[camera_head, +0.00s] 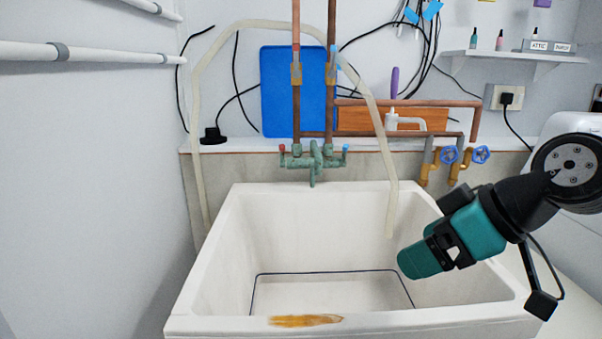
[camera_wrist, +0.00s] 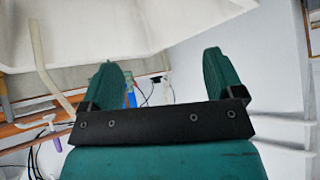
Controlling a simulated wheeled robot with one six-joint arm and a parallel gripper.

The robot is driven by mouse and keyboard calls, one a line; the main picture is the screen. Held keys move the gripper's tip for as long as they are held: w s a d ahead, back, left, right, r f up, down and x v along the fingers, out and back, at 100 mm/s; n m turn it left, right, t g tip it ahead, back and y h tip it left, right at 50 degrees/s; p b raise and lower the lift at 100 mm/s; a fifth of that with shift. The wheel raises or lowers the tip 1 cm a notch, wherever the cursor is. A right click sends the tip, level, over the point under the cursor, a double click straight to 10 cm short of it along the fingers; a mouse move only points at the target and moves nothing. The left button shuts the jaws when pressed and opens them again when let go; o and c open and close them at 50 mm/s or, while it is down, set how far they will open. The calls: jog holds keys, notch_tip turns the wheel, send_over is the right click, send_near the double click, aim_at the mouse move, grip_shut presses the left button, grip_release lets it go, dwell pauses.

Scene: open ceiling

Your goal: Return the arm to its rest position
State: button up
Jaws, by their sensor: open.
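My gripper (camera_head: 420,262), teal with black parts, is held over the right side of the white sink (camera_head: 205,262) in the head view. My arm comes in from the right edge. In the wrist view, the two teal fingers of my gripper (camera_wrist: 163,78) stand wide apart with nothing between them. The picture there looks tilted or upside down, with the pale sink (camera_wrist: 90,30) across the top.
A pale hose (camera_head: 391,180) hangs into the sink, left of my gripper. A green tap (camera_head: 314,158), copper pipes and blue valve handles (camera_head: 449,155) are behind it. A blue board (camera_head: 280,92) leans at the back wall. A white shelf (camera_head: 540,56) is at upper right.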

jog(key=s+a+f+m+g+h, duration=0.25)
jog(key=s+g, duration=0.25)
jog(key=s, duration=1)
notch_tip(320, 180, down, 11)
jog(key=w+b, duration=0.1)
jog(key=b, duration=1)
notch_tip(320, 180, up, 22)
jog(key=p, duration=2.2)
jog(key=shift+d+f, duration=0.15)
jog(key=shift+d, duration=0.25)
